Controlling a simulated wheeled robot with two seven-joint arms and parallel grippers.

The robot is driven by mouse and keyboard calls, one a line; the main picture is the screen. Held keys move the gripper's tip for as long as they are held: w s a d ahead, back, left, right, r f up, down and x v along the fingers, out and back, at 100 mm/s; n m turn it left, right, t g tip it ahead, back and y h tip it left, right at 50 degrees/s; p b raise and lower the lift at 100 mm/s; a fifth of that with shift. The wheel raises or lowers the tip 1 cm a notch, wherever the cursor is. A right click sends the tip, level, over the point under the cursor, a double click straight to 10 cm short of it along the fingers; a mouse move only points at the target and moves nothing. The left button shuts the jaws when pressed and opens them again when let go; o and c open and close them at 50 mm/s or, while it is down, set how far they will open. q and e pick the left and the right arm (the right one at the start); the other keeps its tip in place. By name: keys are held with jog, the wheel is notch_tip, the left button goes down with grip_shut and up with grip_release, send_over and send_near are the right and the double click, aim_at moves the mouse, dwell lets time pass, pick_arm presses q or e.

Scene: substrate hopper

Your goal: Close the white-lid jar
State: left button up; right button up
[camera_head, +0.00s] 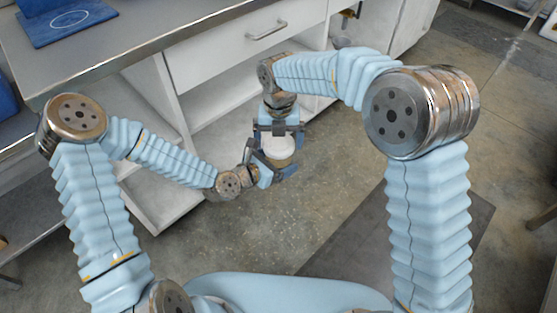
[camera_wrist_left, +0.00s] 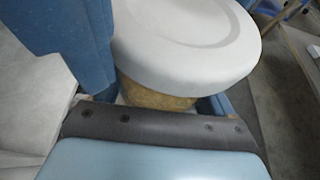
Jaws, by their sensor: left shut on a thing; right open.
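The jar (camera_head: 281,161) has a tan body and a round white lid (camera_head: 278,147), and is held in the air in front of the cabinet. My left gripper (camera_head: 272,172) is shut on the jar body from the left and below. The left wrist view shows the lid (camera_wrist_left: 190,45) resting on top of the tan jar body (camera_wrist_left: 155,97); whether it is fully seated cannot be told. My right gripper (camera_head: 279,138) is open and points down at the lid from the far side, its fingers close around or just above it. Contact with the lid cannot be told.
A white cabinet with a drawer (camera_head: 240,45) and open shelves stands behind the grippers, under a grey counter (camera_head: 130,35). A blue mat (camera_head: 65,20) lies on the counter. The concrete floor (camera_head: 330,190) below the jar is clear.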

jog(key=shift+f, duration=0.35)
jog(key=shift+c, duration=0.3)
jog(key=c, duration=0.8)
jog(key=m, duration=0.4)
jog(key=shift+m, duration=0.3)
jog(key=m, duration=0.5)
jog(key=shift+m, duration=0.3)
jog(key=m, duration=1.2)
jog(key=shift+m, duration=0.3)
